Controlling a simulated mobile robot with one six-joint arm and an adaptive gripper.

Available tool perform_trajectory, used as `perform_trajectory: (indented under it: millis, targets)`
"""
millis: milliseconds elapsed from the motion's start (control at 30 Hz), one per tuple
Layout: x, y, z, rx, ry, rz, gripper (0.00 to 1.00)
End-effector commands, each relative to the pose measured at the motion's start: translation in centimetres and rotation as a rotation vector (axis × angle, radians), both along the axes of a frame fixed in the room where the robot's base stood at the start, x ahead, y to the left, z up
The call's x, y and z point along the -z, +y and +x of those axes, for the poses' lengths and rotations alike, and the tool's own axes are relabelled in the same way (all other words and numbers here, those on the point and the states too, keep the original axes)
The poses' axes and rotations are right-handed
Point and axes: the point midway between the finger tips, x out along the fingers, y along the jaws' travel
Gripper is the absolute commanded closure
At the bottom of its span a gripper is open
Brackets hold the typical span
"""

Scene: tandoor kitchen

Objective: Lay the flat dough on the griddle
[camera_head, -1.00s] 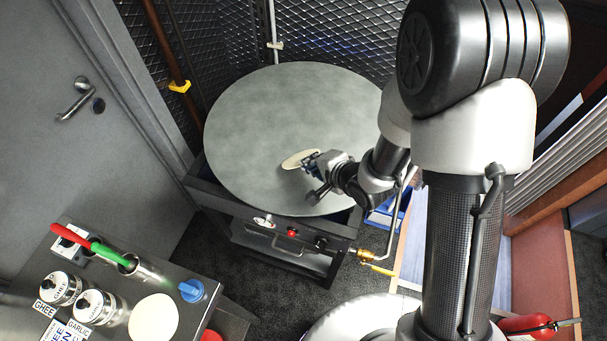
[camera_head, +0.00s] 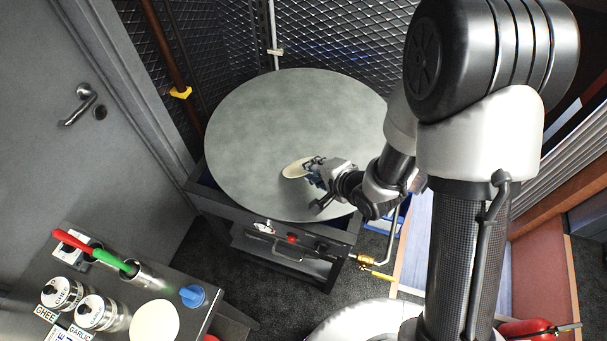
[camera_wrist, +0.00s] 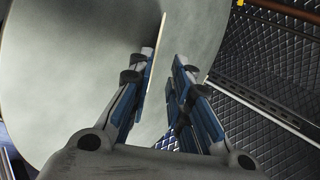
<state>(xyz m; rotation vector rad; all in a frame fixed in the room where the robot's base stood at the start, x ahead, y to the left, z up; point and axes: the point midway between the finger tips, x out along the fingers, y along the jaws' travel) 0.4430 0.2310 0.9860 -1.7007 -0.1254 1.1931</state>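The flat dough (camera_head: 297,167) is a small pale disc over the front middle of the large round grey griddle (camera_head: 260,115). In the wrist view the dough (camera_wrist: 164,25) shows edge-on as a thin pale line along the inside of the left finger, with the griddle (camera_wrist: 70,60) behind it. My gripper (camera_head: 313,168) holds the dough by its near edge.
A dark counter at the lower left holds another pale disc (camera_head: 154,321), two labelled metal jars, a metal cup (camera_head: 148,277) with red- and green-handled tools, and a blue knob-like item (camera_head: 193,296). Mesh walls stand behind the griddle. The rest of the griddle top is clear.

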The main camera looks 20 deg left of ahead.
Motion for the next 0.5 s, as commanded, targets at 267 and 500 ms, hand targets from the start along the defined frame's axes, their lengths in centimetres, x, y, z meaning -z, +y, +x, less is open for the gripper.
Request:
perform_trajectory:
  millis: [267,500]
  targets:
    - [-2.6,-2.0,-1.7,0.001,0.0,0.0,0.82]
    - [-4.2,-3.5,-3.0,0.001,0.0,0.0,0.82]
